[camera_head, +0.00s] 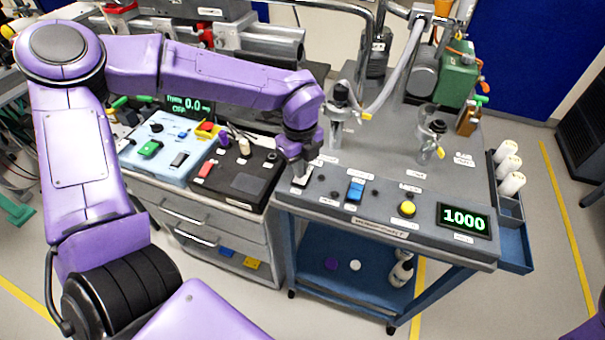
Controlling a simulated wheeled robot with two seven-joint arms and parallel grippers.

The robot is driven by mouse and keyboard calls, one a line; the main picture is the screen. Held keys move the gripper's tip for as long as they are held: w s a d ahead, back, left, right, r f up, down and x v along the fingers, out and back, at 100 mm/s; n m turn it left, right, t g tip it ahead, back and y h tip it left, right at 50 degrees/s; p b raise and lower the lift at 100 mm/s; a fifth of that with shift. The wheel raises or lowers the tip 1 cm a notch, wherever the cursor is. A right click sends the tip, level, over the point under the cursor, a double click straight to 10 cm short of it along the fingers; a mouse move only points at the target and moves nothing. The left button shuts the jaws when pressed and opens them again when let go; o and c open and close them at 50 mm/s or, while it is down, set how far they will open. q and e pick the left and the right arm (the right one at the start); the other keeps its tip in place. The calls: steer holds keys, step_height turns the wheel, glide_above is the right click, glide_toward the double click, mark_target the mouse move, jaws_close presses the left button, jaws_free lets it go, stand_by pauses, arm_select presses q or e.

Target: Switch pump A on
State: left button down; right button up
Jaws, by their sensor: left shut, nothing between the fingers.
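A grey pump cart (380,228) stands at centre right with a sloped control panel on its front. At the panel's left end is a small switch (302,180), partly hidden by my gripper. The small labels are too small to read, so I cannot tell which switch is pump A's. My left gripper (297,172) points down, shut and empty, right at the left-end switch; whether it touches is unclear. My right gripper is out of view.
A drawer cabinet (215,257) with blue and black control boxes stands to the left. A green pump (457,75), glass fittings (432,145) and a grey hose (402,65) rise from the cart's back. A blue side bin (514,240) is at right.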

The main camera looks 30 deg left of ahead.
arm_select(q)
steer(key=shift+f+b, duration=0.75)
steer(key=shift+f, duration=0.25)
steer(key=shift+r, duration=0.1)
steer(key=shift+w+r+p, duration=0.1)
steer(key=shift+r+p, duration=0.8)
step_height(320, 180, up, 5)
steer(key=p, duration=0.4)
steer(key=shift+r, duration=0.15)
